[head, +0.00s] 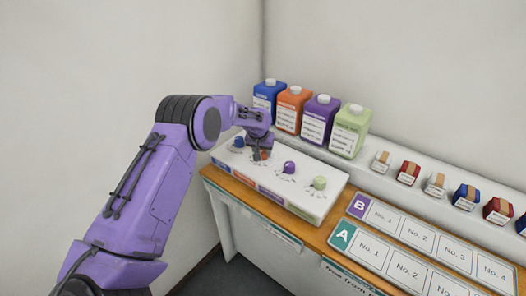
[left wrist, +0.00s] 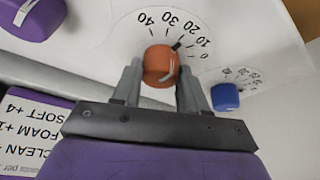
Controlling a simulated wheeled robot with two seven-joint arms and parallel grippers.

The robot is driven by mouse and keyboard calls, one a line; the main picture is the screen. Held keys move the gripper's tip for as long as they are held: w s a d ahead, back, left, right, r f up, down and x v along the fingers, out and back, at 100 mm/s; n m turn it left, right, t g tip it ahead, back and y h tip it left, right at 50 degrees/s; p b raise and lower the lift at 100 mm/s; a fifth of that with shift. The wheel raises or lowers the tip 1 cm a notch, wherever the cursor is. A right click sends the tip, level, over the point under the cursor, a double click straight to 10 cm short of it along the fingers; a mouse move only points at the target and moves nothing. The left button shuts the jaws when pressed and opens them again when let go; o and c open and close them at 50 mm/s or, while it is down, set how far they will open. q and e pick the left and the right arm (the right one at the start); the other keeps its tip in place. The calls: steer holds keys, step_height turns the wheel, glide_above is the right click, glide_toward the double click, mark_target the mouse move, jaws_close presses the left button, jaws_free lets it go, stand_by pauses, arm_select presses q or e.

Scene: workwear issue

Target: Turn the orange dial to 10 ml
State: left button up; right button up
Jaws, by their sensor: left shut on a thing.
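The orange dial (head: 263,155) is on the white dosing panel (head: 318,208), between a blue dial and a purple dial. My left gripper (head: 256,150) reaches down over it from the left. In the left wrist view the orange dial (left wrist: 158,64) stands between the two fingers of my left gripper (left wrist: 160,85), which is shut on it. The scale around it reads 0, 10, 20, 30 and 40. A black mark at the dial's edge lies between the 10 and the 20. A pale line shows on the dial's near side. My right gripper is in neither view.
The blue dial (head: 239,142), purple dial (head: 289,167) and green dial (head: 319,183) share the panel. Blue, orange (head: 293,109), purple and green bottles stand behind it.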

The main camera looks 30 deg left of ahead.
arm_select(q)
steer(key=shift+a+m+h+b, duration=0.15)
steer(key=shift+m+h+b, duration=0.45)
steer(key=shift+m, duration=1.3)
steer(key=o, duration=1)
steer(key=shift+o, duration=0.2)
steer(key=b+v, duration=0.2)
steer(key=v, duration=0.8)
steer(key=shift+s+r, duration=0.2)
steer(key=shift+a, duration=0.15)
